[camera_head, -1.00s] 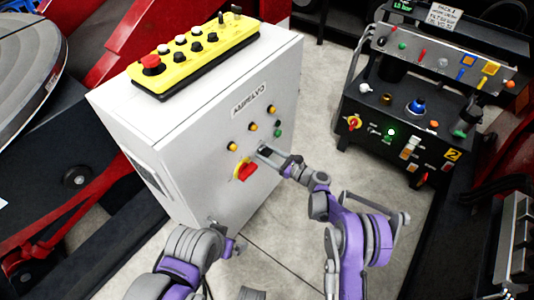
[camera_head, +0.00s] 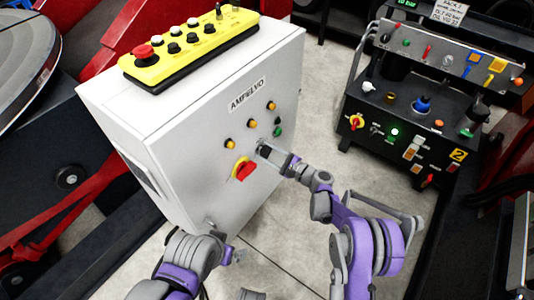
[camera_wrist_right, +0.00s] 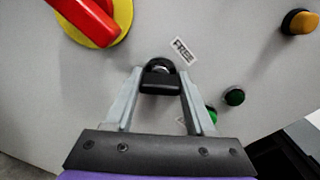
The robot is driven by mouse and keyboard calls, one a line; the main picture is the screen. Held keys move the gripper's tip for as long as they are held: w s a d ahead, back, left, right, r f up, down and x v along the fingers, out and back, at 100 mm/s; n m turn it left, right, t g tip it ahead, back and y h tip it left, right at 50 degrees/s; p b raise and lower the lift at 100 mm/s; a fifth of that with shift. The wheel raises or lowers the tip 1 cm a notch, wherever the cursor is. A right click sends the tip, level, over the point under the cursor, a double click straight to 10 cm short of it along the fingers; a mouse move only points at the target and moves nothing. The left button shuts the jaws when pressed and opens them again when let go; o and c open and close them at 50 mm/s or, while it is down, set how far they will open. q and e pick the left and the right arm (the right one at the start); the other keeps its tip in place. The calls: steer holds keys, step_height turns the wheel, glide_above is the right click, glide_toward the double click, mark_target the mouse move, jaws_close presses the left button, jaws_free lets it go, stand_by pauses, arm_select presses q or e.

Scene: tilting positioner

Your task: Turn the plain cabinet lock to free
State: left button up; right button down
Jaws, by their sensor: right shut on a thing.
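The plain cabinet lock is a black knob (camera_wrist_right: 160,76) on the grey cabinet front (camera_head: 215,185). In the head view it is small and mostly hidden at my right gripper's tips. My right gripper (camera_head: 268,151) reaches it from the right. In the right wrist view its two fingers (camera_wrist_right: 160,88) are closed onto the sides of the lock. My left arm is at the bottom of the head view, with its gripper (camera_head: 239,256) small and low in front of the cabinet. Its jaw opening cannot be made out.
A red-and-yellow rotary switch (camera_head: 243,169) sits left of the lock. Amber and green buttons are above and right of it. A yellow button box (camera_head: 190,48) lies on the cabinet top. A black control console (camera_head: 420,110) stands to the right, with bare floor between.

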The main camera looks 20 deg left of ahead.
steer(key=n+b, duration=0.1)
steer(key=n, duration=0.3)
steer(key=shift+n, duration=2.9)
steer(key=shift+c, duration=1.2)
jaws_free()
steer(key=v, duration=1)
steer(key=shift+d+p, duration=0.4)
steer(key=shift+s+r, duration=0.15)
